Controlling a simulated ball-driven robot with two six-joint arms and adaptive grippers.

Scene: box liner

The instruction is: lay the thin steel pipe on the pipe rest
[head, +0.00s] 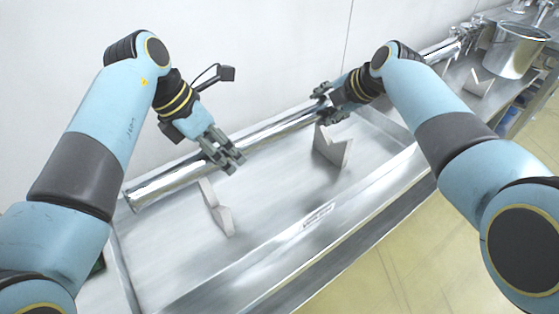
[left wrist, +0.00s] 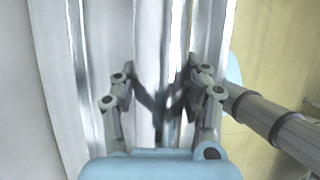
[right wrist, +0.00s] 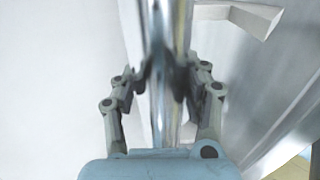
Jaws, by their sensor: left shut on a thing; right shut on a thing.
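The shiny steel pipe (head: 166,181) slants across the back of the steel tray, near the wall. The pipe also runs between the fingers in the right wrist view (right wrist: 167,100). The pipe rest is two pale notched blocks, a left one (head: 217,208) and a right one (head: 332,148). The pipe appears on the wall side of both notches; its height above the tray is unclear.
The steel tray (head: 270,205) has raised edges and a bare front area. The white wall is close behind the pipe.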

